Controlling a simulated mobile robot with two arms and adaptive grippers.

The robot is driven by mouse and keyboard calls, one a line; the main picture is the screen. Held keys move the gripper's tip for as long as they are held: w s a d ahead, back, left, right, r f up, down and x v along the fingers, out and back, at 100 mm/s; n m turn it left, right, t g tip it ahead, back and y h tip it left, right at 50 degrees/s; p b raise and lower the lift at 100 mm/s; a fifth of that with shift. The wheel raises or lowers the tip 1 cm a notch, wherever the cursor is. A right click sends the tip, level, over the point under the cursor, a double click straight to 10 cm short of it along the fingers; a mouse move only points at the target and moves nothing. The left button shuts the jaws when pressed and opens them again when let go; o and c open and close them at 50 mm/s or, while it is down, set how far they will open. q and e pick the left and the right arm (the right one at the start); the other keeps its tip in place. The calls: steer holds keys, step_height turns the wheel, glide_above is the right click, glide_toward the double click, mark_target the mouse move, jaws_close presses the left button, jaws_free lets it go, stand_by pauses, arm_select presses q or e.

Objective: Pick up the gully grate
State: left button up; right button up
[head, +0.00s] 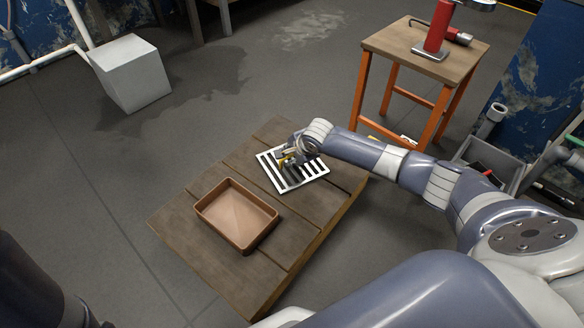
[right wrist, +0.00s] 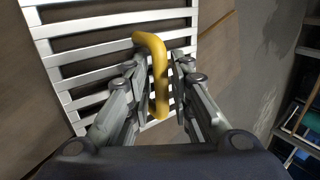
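The gully grate (head: 311,170) is a pale slatted square with dark gaps, lying on a low wooden platform (head: 180,216). A yellow bent handle (right wrist: 158,75) stands up from it. In the right wrist view the white grate bars (right wrist: 95,45) fill the upper left. My right gripper (head: 287,160) is over the grate's upper left part. In the right wrist view its two fingers (right wrist: 160,85) are close on either side of the yellow handle. I cannot tell whether they press on it. My left gripper is out of view.
A brown tray (head: 236,212) sits on the platform, left of the grate. An orange-legged stool (head: 395,48) with a red tool (head: 437,32) stands behind, at the right. A white block (head: 132,75) is at the far left. A grey bin (head: 480,155) stands at the right.

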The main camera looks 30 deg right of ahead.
steer(key=shift+w, duration=0.1)
steer(key=shift+c, duration=0.6)
jaws_close()
steer(key=shift+r, duration=0.15)
